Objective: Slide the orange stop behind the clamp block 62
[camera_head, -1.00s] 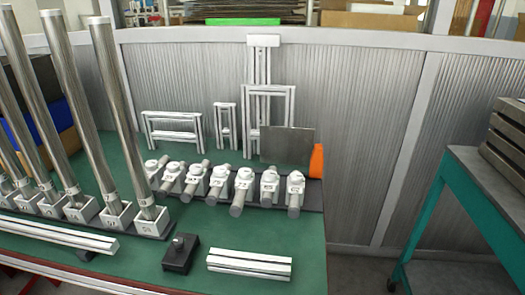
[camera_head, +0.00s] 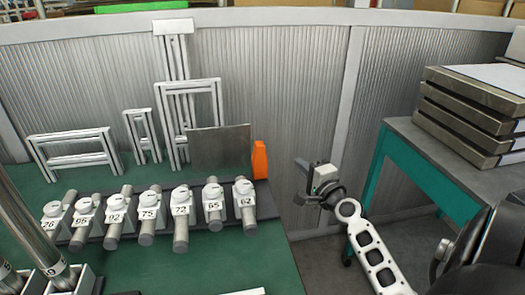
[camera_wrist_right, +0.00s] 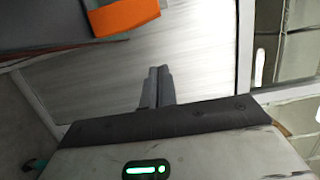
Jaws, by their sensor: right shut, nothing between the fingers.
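The orange stop (camera_head: 260,160) stands upright at the right end of the dark rail, behind the clamp blocks and beside a flat grey plate. The clamp block 62 (camera_head: 244,192) is the rightmost white block in the row, in front of the stop. My right gripper (camera_head: 304,178) is to the right of the stop, off the table edge, with a gap between them. In the right wrist view its fingers (camera_wrist_right: 157,86) are together with nothing between them. The orange stop also shows at the top left there (camera_wrist_right: 122,15). My left gripper is out of view.
Several more numbered clamp blocks, including block 65 (camera_head: 214,194), stand left along the rail. The grey plate (camera_head: 219,149) is just left of the stop. A teal-legged table (camera_head: 412,168) with stacked slabs (camera_head: 470,105) stands at the right.

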